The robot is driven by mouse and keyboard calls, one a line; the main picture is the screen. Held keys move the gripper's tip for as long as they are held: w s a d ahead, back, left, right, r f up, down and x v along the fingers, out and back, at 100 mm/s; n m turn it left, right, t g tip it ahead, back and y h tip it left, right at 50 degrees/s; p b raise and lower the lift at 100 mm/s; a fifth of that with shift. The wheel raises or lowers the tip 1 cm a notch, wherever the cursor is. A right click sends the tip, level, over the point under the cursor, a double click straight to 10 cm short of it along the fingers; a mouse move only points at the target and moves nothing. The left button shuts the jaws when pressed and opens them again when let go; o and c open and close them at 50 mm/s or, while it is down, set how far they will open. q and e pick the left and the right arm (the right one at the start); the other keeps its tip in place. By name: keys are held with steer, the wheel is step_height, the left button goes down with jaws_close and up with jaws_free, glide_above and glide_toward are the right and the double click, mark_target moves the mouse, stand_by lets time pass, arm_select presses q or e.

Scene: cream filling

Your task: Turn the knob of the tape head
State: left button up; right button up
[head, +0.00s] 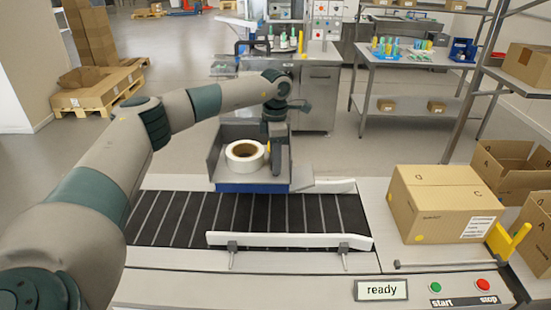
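The tape head (251,187) is a grey, open-sided housing with a blue front edge, standing over the far side of the conveyor. A white tape roll (238,162) with a brown core lies in it. My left arm reaches in from the left, and its gripper (276,160) points down at the right part of the housing, just right of the roll. A small yellow part (268,148) shows beside the gripper; I cannot tell whether it is the knob. The fingertips merge with the dark parts there, so their opening and any contact are unclear. My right gripper is out of view.
The black roller conveyor (180,218) has a white guide rail (290,240) along its near side. A closed carton (440,205) stands at the right, near open cartons (505,172). A panel with a "ready" display (381,290), green start button (436,287) and red stop button (483,285) is in front.

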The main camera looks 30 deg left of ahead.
arm_select(q)
steer(key=c, duration=0.8)
